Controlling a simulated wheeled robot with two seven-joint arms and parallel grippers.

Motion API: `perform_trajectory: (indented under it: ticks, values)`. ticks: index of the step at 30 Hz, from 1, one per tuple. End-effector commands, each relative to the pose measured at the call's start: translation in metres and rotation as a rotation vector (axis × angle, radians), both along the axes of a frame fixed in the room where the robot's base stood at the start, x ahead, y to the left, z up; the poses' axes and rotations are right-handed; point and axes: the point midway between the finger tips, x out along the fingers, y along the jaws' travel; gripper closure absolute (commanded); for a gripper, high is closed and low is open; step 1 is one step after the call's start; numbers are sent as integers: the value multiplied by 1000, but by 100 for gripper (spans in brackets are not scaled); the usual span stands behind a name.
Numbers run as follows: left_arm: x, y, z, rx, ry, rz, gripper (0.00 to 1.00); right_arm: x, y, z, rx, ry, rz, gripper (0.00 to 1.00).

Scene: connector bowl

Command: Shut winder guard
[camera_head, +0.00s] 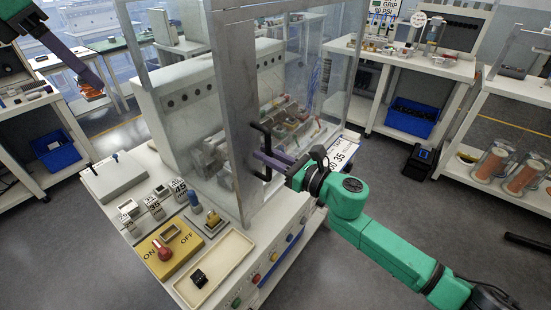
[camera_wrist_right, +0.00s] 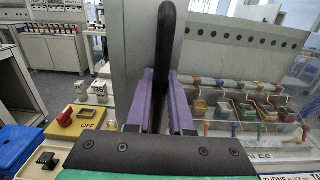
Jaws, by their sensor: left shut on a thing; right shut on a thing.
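The winder guard (camera_head: 238,120) is a clear-panelled enclosure with grey metal framing, standing on the winder bench. A black bar handle (camera_head: 263,145) is on its grey upright. My right gripper (camera_head: 266,158) is shut on this handle. In the right wrist view the handle (camera_wrist_right: 167,45) stands upright between the purple fingers (camera_wrist_right: 165,105). I cannot tell whether the guard is fully closed. My left gripper (camera_head: 93,91) is at the upper left, away from the guard, shut on a small orange-brown thing that is too small to identify.
The winder bench front holds an ON/OFF panel with a red knob (camera_head: 164,253), a cream tray (camera_head: 237,262), and numbered blocks (camera_head: 154,207). Coloured bins (camera_wrist_right: 225,107) show beside the handle in the wrist view. Shelves with blue crates (camera_head: 411,117) stand behind; grey floor lies between.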

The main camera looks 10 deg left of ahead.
Motion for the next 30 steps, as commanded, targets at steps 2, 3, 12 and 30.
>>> perform_trajectory:
  ticks: [2, 3, 12, 30]
  values:
    - [0, 0, 0, 0, 0, 0, 100, 0, 0, 2, 3, -3, 0, 100]
    - [0, 0, 0, 0, 0, 0, 100, 0, 0, 3, 4, -4, 0, 100]
    - [0, 0, 0, 0, 0, 1, 100, 0, 0, 3, 4, -4, 1, 50]
    - [0, 0, -34, 0, 0, 0, 100, -42, -69, -6, -1, -2, -1, 50]
